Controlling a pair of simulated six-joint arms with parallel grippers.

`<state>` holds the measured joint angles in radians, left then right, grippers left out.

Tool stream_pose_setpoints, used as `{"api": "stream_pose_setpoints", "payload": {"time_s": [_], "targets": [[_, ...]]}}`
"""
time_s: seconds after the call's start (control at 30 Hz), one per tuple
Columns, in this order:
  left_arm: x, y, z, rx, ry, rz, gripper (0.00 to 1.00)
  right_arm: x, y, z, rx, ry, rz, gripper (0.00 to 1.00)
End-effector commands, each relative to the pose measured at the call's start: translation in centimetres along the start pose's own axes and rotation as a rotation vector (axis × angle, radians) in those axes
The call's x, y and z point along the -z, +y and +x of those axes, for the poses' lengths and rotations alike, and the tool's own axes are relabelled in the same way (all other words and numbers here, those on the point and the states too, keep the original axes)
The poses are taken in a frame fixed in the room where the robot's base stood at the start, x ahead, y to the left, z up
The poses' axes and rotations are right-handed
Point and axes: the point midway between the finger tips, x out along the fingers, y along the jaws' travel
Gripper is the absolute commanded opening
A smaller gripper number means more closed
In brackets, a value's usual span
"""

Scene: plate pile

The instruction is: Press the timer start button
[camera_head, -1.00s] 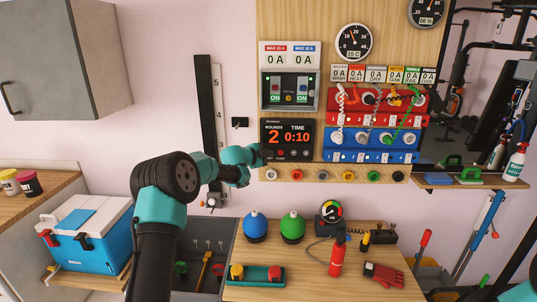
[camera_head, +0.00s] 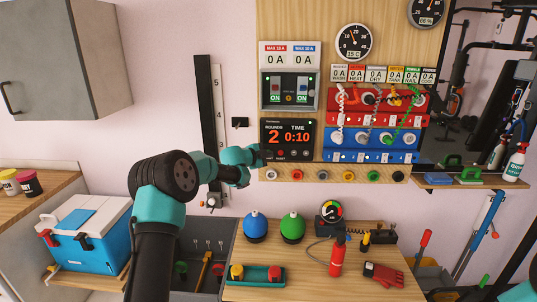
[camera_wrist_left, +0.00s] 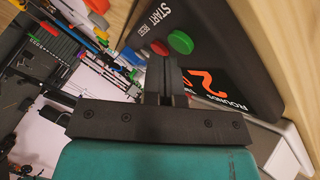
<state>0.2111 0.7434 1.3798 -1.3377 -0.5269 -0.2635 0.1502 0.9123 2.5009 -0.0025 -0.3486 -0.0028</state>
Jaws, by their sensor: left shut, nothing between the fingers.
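The black timer (camera_head: 287,138) is mounted on the wooden wall panel and shows a red 2 under ROUNDS and 0:10 under TIME. In the left wrist view, the green button (camera_wrist_left: 180,42) sits beside the printed word START on the timer (camera_wrist_left: 215,40). A red button (camera_wrist_left: 160,47) is beside it. My left gripper (camera_head: 266,155) is at the timer's lower left corner. Its shut, empty fingers (camera_wrist_left: 163,62) point toward the buttons and appear just short of them; contact cannot be told. My right gripper is out of view.
A switch box (camera_head: 290,90) is above the timer, and red and blue plug rails (camera_head: 375,128) are to its right. A row of coloured knobs (camera_head: 335,175) runs below. A table (camera_head: 300,290) holds several items, including a red extinguisher (camera_head: 337,258).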

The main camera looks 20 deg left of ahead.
Motion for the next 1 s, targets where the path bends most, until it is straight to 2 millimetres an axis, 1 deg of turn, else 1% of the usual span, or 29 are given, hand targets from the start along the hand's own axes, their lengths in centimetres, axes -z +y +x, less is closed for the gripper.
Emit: {"api": "stream_pose_setpoints", "payload": {"time_s": [0.13, 0.57, 1.0], "targets": [[0.3, 0.3, -0.4, -0.001, 0.0, 0.0, 0.0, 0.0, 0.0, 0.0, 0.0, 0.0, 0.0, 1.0], [0.5, 0.4, -0.6, 0.0, 0.0, -0.001, 0.0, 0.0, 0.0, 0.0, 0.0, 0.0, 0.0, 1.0], [2.1, 2.0, -2.9, 0.0, 0.001, -0.001, 0.0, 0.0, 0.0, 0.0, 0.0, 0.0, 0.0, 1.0]]}}
